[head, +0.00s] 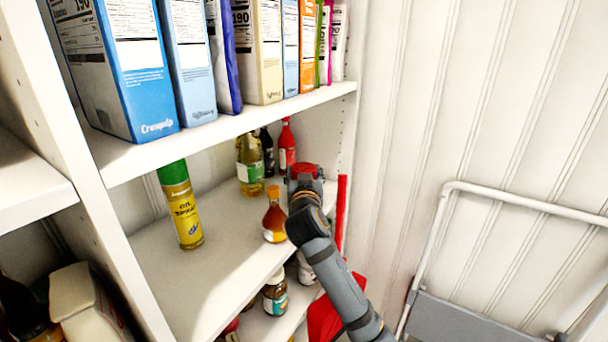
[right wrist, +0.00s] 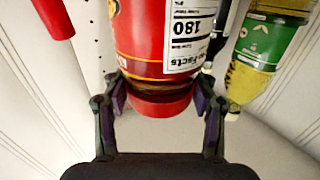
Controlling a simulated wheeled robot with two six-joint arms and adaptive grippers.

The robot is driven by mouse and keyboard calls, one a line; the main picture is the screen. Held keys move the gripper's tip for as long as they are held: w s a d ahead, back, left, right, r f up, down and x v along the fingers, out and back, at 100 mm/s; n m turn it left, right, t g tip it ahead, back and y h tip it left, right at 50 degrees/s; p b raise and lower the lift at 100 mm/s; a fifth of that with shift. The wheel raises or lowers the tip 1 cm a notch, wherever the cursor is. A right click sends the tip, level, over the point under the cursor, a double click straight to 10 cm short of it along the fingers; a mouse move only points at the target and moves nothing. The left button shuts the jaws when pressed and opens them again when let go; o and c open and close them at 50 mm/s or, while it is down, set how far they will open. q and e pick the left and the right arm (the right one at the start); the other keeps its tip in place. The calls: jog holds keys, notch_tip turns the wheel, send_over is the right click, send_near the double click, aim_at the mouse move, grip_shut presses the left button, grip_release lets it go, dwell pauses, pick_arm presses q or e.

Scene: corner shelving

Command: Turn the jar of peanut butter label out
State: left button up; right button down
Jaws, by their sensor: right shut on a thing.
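The peanut butter jar (right wrist: 148,40) is red with a red lid (right wrist: 163,104). In the right wrist view, a white nutrition panel (right wrist: 190,35) on its side faces the camera, its print upside down in the picture. My right gripper (right wrist: 162,108) is shut on the jar near the lid, one finger on each side. In the head view, my right gripper (head: 304,187) is at the right end of the middle shelf, with a red top showing at it; the rest of the jar is hidden there. My left gripper is not in view.
On the middle shelf (head: 215,230) stand an oil spray can (head: 184,212), an amber bottle (head: 274,220), a green-labelled oil bottle (head: 249,165) and a red bottle (head: 287,145). Boxes (head: 140,80) line the shelf above. A red handle (head: 342,212) stands right.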

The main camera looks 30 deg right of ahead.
jog(key=shift+s+d+r, duration=0.1)
jog(key=shift+s, duration=0.15)
jog(key=shift+w, duration=0.1)
jog(key=shift+c, duration=2.3)
grip_release()
jog(key=shift+o, duration=0.7)
notch_tip(320, 180, up, 10)
jog(key=shift+f, duration=0.1)
